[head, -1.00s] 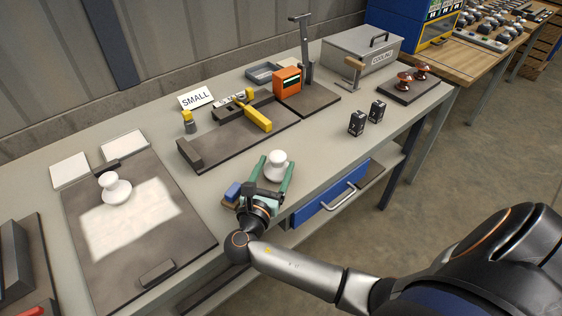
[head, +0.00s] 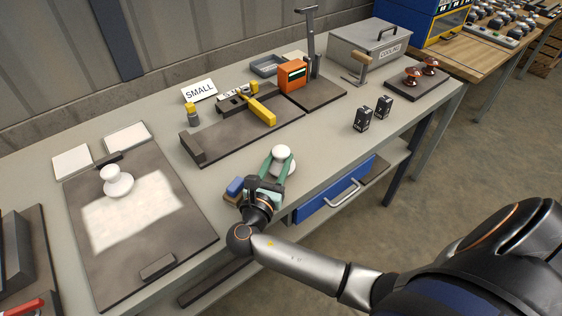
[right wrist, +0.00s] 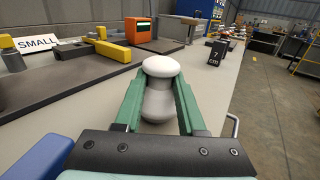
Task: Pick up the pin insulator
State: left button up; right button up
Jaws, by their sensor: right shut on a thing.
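A white pin insulator (head: 283,160) stands upright on the grey bench near its front edge. My right gripper (head: 282,163), with green fingers, is shut on it. In the right wrist view the insulator (right wrist: 160,97) sits between the two green fingers (right wrist: 159,98), its rounded white cap above them. Its base looks to be on or very near the bench; I cannot tell which. A second white insulator (head: 116,182) stands on the dark board at the left. My left gripper is not in view.
A blue block (head: 236,186) lies beside my right gripper. A dark fixture with a yellow handle (head: 262,111) and an orange box (head: 292,75) stand behind. Two small black blocks (head: 363,119) are to the right. The bench between them is clear.

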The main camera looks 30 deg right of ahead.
grip_shut()
jog(key=shift+d+r, duration=0.1)
jog(key=shift+r, duration=0.05)
dwell(0.4)
